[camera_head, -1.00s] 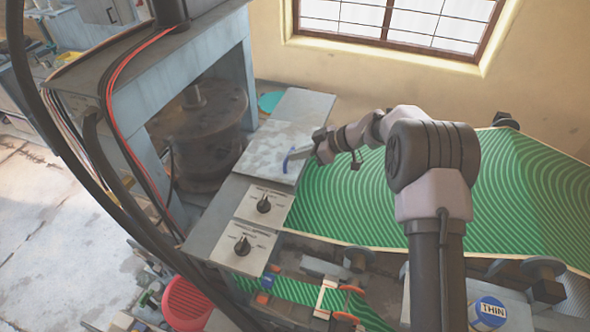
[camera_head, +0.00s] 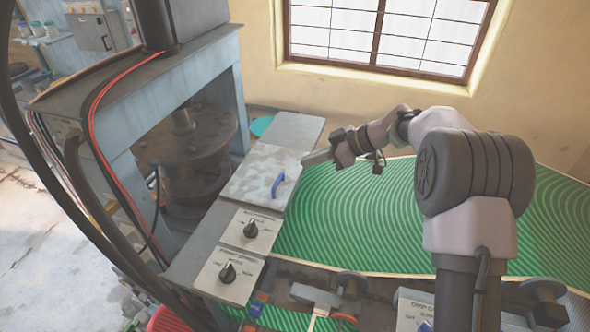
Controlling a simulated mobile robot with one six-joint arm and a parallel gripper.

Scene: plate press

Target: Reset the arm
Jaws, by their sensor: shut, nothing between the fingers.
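My arm rises at the right of the head view and bends left over the green sheet. My gripper (camera_head: 305,160) is at its far end, shut and empty. It is held just right of the metal cover plate (camera_head: 258,172), near its upper right corner. The blue handle (camera_head: 278,185) stands on that plate, below and left of the gripper, and a gap shows between them.
The blue press frame (camera_head: 200,95) with its dark cylinder (camera_head: 195,150) stands at the left. Two knob panels (camera_head: 250,230) lie in front of the plate. The green sheet (camera_head: 350,225) spreads beneath my arm. A window (camera_head: 385,38) is behind.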

